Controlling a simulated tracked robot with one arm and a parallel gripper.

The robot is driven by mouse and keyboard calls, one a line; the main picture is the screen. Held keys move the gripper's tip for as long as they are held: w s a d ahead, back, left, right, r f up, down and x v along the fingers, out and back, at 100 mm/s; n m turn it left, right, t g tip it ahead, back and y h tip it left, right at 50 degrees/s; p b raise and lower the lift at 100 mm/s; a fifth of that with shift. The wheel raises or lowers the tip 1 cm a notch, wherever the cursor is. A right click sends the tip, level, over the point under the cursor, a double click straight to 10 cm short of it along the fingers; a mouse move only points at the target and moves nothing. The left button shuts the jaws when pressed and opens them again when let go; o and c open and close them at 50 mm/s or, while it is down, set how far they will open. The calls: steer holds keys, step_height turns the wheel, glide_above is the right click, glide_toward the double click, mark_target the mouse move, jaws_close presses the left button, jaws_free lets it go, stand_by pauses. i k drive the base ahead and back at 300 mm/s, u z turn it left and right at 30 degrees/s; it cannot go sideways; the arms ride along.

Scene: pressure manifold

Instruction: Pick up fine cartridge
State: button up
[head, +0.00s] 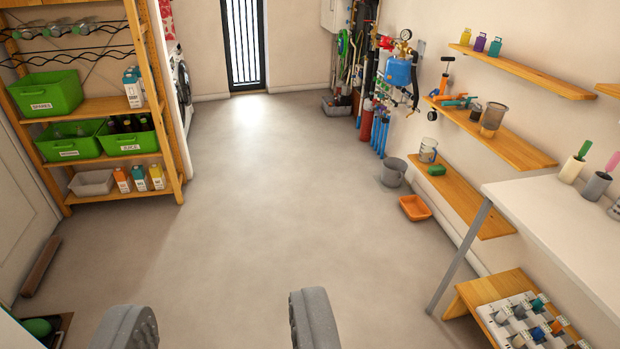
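My gripper (218,318) is open and empty at the bottom of the head view, its two grey padded fingers wide apart above bare floor. No label marks a fine cartridge, so I cannot tell which item it is. Small yellow, purple and blue containers (480,42) stand on the top right wall shelf. A white cylinder with a green top (573,165) and a grey one with a pink top (600,180) stand on the white table. A white rack (497,327) at the lower right holds several small coloured parts. All these are well away from my gripper.
Wall shelves (455,190) and the white table (545,200) line the right. An orange tray (415,207) and grey bucket (393,172) are on the floor. A wooden rack with green crates (45,93) stands left. The middle floor (260,190) is clear.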

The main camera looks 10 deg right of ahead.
mark_target(466, 37)
steer(key=z, duration=0.2)
steer(key=i, duration=1.25)
steer(key=z, duration=0.6)
steer(key=i, duration=1.45)
steer(key=z, duration=0.4)
steer(key=i, duration=0.6)
steer(key=z, duration=0.2)
